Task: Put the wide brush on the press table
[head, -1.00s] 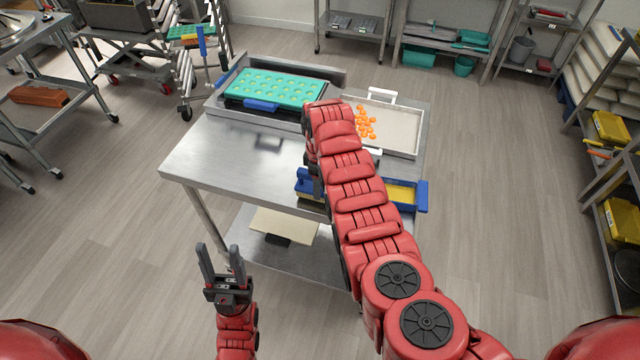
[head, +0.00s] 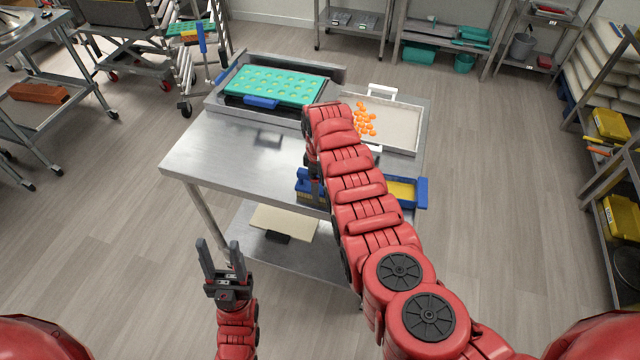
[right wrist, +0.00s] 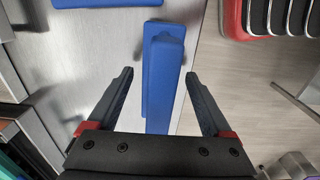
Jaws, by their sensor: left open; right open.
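The wide brush appears to be the long blue piece (right wrist: 163,85) at the table's near edge. In the head view its blue end (head: 303,184) shows with yellow below, left of my right arm, which hides the rest. In the right wrist view my right gripper (right wrist: 159,73) is open, with its fingers on either side of the blue piece and a gap on both sides. My left gripper (head: 220,246) is open and empty, in front of and left of the table. The steel table (head: 215,155) bears the brush; I cannot tell whether it is the press table.
A teal mould (head: 275,85) lies at the table's back left. A tray (head: 400,122) with orange gummies stands at the back right. A blue container with yellow inside (head: 422,195) is at the right front. The table's left front is clear.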

